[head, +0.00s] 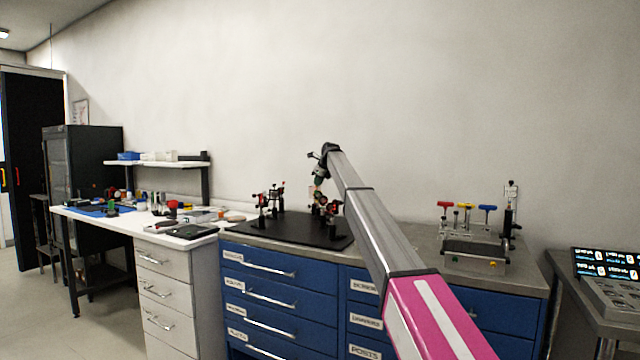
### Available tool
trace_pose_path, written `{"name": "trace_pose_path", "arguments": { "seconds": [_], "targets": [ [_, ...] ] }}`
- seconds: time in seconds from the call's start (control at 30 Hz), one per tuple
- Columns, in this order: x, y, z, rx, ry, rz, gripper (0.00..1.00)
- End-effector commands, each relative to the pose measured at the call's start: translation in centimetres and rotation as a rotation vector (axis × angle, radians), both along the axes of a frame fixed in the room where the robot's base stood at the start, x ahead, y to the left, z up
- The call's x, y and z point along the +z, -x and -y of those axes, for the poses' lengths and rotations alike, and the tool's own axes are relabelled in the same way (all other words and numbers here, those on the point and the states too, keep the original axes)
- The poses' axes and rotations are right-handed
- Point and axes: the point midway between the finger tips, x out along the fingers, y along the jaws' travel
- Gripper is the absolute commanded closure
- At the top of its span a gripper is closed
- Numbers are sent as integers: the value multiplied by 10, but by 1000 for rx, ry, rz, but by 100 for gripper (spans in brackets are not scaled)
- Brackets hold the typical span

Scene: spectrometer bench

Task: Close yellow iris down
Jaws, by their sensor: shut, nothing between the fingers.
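My gripper (318,193) hangs small and far off at the end of my arm, pointing down over the right part of the black optical breadboard (290,234). It is shut and empty. Directly below and around it stands a cluster of small post-mounted optics (327,208) with red and dark parts. I cannot tell whether my gripper touches any of them. I cannot make out a yellow iris among these mounts; they are too small, and my gripper and arm cover part of the cluster. Another group of mounts (268,198) stands on the left part of the breadboard.
The breadboard lies on a blue drawer cabinet (281,297). To the right, a rack (475,248) holds red, yellow and blue handled tools. A white bench (133,219) with loose parts stands at left. My arm crosses in front of the cabinet top.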

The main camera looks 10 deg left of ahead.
Motion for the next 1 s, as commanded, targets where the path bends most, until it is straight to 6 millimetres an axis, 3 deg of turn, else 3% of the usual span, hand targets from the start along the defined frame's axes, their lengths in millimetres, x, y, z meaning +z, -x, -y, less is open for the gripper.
{"name": "trace_pose_path", "arguments": {
  "seconds": [1.0],
  "targets": [
    [-4, 6, -20, 0, 272, 83, 100]
  ]
}}
